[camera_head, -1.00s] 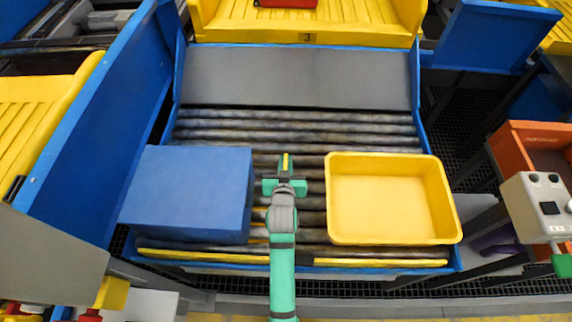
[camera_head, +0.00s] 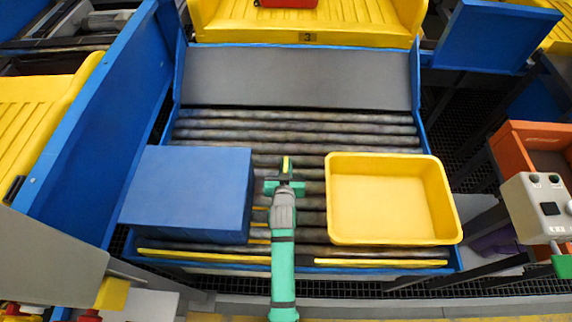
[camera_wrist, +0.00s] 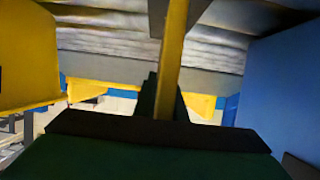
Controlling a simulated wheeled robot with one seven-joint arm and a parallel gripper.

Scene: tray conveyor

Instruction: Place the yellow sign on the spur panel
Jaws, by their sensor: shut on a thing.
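My gripper (camera_head: 285,176) is shut on the yellow sign (camera_head: 286,163), which shows as a thin upright strip. In the wrist view the sign (camera_wrist: 174,60) rises edge-on from between the dark fingers (camera_wrist: 168,100); its face is turned away and its lower part is hidden by them. The gripper is above the rollers, between the blue box and the yellow bin. A flat grey panel (camera_head: 296,78) spans the far end of the rollers; I cannot tell if it is the spur panel. The sign is well apart from it.
A blue box (camera_head: 185,190) stands left of my gripper and an empty yellow bin (camera_head: 388,200) right of it, both on the rollers (camera_head: 300,125). Bare rollers lie beyond. Blue side walls (camera_head: 105,110) and a control box (camera_head: 540,208) flank the conveyor.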

